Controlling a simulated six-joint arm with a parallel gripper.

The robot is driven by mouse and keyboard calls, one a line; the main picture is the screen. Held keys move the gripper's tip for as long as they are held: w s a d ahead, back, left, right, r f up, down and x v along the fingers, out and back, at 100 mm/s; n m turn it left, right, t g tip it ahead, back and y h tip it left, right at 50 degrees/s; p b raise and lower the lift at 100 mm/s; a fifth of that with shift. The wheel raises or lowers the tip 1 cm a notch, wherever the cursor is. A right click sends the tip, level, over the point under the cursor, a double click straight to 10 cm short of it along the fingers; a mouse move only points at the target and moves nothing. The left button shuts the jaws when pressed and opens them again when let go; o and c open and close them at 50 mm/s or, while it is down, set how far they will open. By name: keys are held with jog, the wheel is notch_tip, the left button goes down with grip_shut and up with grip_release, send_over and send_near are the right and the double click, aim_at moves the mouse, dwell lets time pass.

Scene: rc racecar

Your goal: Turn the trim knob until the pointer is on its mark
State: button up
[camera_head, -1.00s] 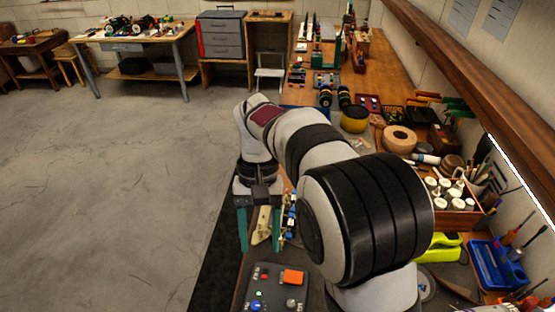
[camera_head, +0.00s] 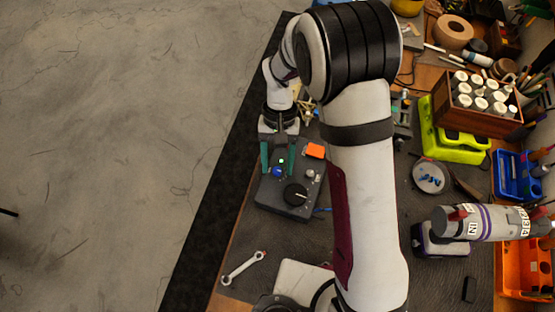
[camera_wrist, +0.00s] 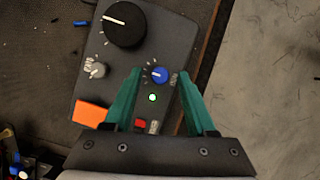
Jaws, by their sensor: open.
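A dark grey control box (camera_head: 262,198) lies on the bench mat. On it is a small blue knob (camera_wrist: 159,75), which also shows in the head view (camera_head: 277,171). Its white pointer line points roughly left in the wrist view, with pale ticks around it. I cannot tell which tick is the mark, and the small label beside the knob is unreadable. My gripper (camera_wrist: 158,72) is open, its two green fingers on either side of the blue knob with gaps showing. A lit green lamp (camera_wrist: 152,97) is between the fingers.
The box also carries a large black knob (camera_wrist: 124,28), a grey knob (camera_wrist: 98,71), an orange button (camera_wrist: 91,113) and a red switch (camera_wrist: 140,123). A wrench (camera_head: 243,267) lies on the mat. Open floor is left.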

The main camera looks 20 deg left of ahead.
grip_shut()
jog(key=shift+n, duration=0.3)
jog(key=n, duration=0.1)
jog(key=n+h, duration=0.1)
jog(key=n, duration=0.1)
jog(key=shift+a+n+t, duration=0.2)
jog(key=shift+n+t, duration=0.1)
jog(key=shift+t, duration=0.1)
jog(key=shift+s+n+t+h, duration=0.15)
jog(key=shift+n+h, duration=0.25)
jog(key=shift+n, duration=0.45)
jog(key=shift+n+t+h, duration=0.15)
jog(key=shift+n+h, duration=0.25)
jog(key=shift+n, duration=0.45)
grip_release()
